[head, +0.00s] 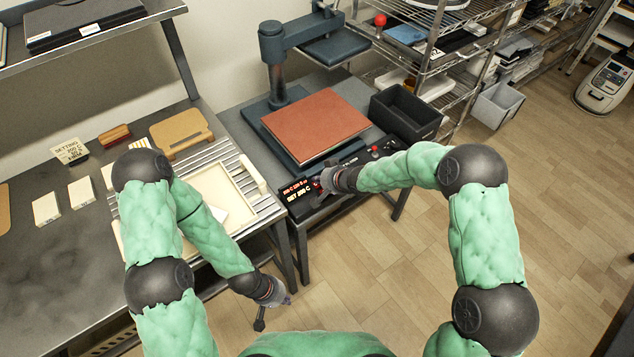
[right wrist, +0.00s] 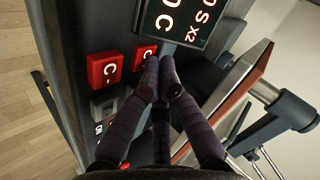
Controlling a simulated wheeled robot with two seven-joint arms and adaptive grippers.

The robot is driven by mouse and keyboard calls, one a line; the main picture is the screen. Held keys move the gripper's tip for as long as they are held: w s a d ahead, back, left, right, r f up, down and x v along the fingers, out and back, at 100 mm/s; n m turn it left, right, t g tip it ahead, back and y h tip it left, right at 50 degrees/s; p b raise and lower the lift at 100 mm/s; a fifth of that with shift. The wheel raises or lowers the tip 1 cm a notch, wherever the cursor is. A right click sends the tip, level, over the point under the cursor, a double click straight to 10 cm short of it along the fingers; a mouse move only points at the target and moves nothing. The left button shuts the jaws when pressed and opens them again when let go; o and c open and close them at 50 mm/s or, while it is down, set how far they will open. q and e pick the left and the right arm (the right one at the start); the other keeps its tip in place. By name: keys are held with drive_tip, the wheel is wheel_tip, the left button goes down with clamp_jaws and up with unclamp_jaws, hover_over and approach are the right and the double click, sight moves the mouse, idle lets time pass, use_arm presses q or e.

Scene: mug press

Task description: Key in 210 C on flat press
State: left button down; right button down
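The flat press (head: 318,122) stands on the middle table with a red-brown pad on its bed. Its front control panel has a lit display (head: 299,190); the lower line seems to read SET 200 C, with small text above. In the right wrist view the display (right wrist: 183,20) is partly cut off. A red C- button (right wrist: 105,69) and another red C button (right wrist: 143,55) sit below it. My right gripper (right wrist: 161,88) is shut and empty, its fingertips by the second C button; contact cannot be told. My left gripper (head: 273,306) hangs open and empty below the left table's edge.
A card (head: 70,150) headed SETTING stands on the left table by pale blocks and a brown board (head: 180,130). A wooden frame (head: 226,192) lies on a slatted rack. A black bin (head: 405,112) sits right of the press.

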drive_tip(key=shift+r+p, duration=0.85)
drive_tip(key=shift+p, duration=0.1)
wheel_tip(320, 180, up, 5)
drive_tip(key=p, duration=0.5)
drive_tip(key=shift+p, duration=0.3)
drive_tip(key=shift+f, duration=0.1)
idle(2.1)
drive_tip(key=s+d+f+g, duration=0.2)
drive_tip(key=s+f, duration=0.3)
drive_tip(key=s, duration=0.6)
drive_tip(key=s+d+f+m+g+h, duration=0.1)
drive_tip(key=s+d+f, duration=0.3)
drive_tip(key=s, duration=0.7)
drive_tip(key=s+d+f+g+h, duration=0.1)
drive_tip(key=s+d+f+g, duration=0.2)
drive_tip(key=s, duration=0.8)
wheel_tip(320, 180, down, 3)
drive_tip(key=shift+s+r+m, duration=0.15)
drive_tip(key=shift+s+m, duration=0.1)
drive_tip(key=shift+m, duration=0.15)
